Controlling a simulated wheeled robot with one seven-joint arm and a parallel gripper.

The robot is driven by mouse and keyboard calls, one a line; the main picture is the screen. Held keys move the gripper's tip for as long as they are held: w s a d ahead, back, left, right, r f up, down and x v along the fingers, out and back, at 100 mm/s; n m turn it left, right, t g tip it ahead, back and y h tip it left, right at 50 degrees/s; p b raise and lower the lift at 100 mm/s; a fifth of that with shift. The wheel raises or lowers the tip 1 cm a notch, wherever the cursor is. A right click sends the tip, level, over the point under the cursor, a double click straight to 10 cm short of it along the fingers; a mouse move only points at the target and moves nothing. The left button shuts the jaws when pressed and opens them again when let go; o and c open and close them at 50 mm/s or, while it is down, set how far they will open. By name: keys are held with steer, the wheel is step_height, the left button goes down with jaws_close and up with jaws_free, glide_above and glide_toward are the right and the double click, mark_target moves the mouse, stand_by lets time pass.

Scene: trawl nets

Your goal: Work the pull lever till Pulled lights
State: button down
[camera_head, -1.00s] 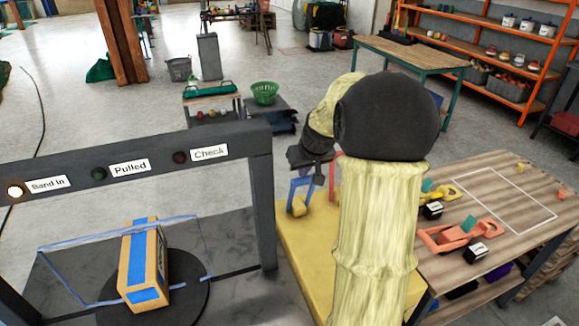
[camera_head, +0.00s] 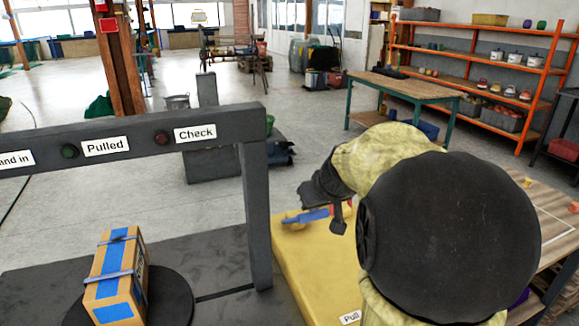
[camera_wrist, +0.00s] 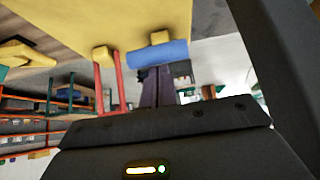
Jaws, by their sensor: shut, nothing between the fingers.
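The yellow base (camera_head: 305,262) with a "Pull" label (camera_head: 349,317) carries a lever with a blue handle (camera_head: 307,216), now lying low. A red lever (camera_head: 347,210) stands just beyond it. My gripper (camera_head: 338,222) is shut with nothing between its fingers, close beside the blue handle. In the wrist view the dark fingers (camera_wrist: 156,85) reach up to the blue handle (camera_wrist: 157,54) and appear to touch it. The red lever (camera_wrist: 108,72) is left of them. The Pulled lamp (camera_head: 69,151) is dark green and looks unlit.
The dark frame (camera_head: 255,215) stands left of the base, with the Check lamp (camera_head: 161,138) dark. A cardboard box (camera_head: 118,280) with blue bands sits on a black disc (camera_head: 172,295). A wooden table (camera_head: 560,240) is at right, partly hidden by my arm.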

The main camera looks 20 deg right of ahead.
steer(key=shift+s+a+f+b, duration=0.15)
steer(key=shift+s+f+b, duration=0.15)
steer(key=shift+s+f, duration=0.45)
steer(key=shift+w+r, duration=0.1)
steer(key=r+p, duration=0.1)
steer(key=w+r+p, duration=0.1)
steer(key=r, duration=0.1)
steer(key=r+p, duration=0.2)
steer(key=shift+w, duration=0.35)
steer(key=s+r, duration=0.5)
steer(key=s, duration=0.3)
steer(key=shift+s+a+b, duration=0.25)
steer(key=shift+s+b, duration=0.05)
steer(key=shift+s, duration=0.1)
steer(key=shift+w, duration=0.15)
stand_by(0.4)
